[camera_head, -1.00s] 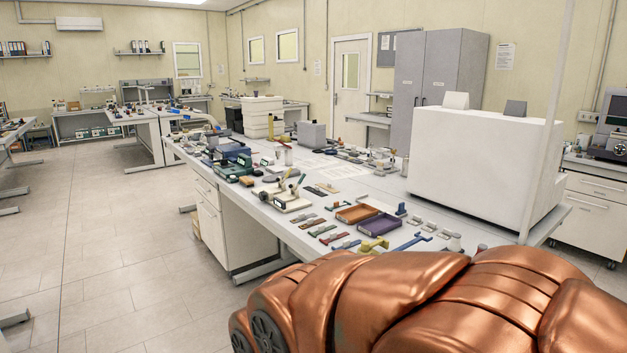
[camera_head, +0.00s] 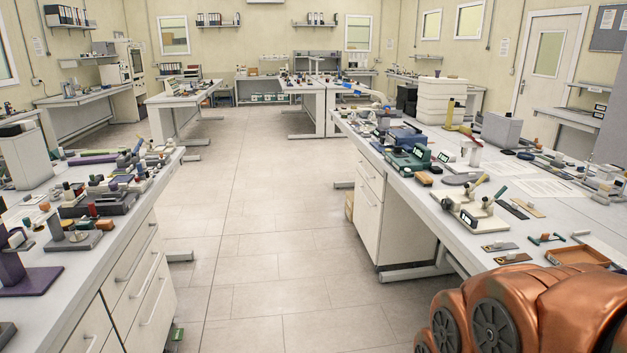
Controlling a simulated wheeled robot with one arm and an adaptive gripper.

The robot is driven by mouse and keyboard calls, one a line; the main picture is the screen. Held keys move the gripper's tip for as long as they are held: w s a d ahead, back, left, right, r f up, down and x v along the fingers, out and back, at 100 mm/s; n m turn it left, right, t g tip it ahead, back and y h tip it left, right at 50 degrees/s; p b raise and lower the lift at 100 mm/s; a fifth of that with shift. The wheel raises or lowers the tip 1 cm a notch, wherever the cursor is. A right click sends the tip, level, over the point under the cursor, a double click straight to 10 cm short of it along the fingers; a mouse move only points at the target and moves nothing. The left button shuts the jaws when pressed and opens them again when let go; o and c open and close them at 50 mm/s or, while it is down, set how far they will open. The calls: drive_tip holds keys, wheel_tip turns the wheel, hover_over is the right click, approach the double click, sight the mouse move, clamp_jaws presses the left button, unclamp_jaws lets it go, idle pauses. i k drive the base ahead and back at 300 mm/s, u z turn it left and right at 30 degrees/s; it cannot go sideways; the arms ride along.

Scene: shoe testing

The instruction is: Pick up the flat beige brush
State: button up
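I cannot clearly make out the flat beige brush in this view. A small flat tan piece (camera_head: 527,207) lies on the right workbench (camera_head: 455,252), beside a flat dark strip (camera_head: 512,210). It is too small to tell whether it is a brush. My copper-coloured arm covers the lower right corner and hides part of that bench. My gripper is not in view.
A second bench (camera_head: 135,190) with tools stands at the left. An open tiled aisle (camera_head: 240,250) runs between the benches. An orange-brown tray (camera_head: 577,256) lies near my arm. White stacked bins (camera_head: 440,98) stand at the far end of the right bench.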

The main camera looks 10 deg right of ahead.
sight(425, 179)
drive_tip(key=i, duration=3.85)
drive_tip(key=z, duration=1.1)
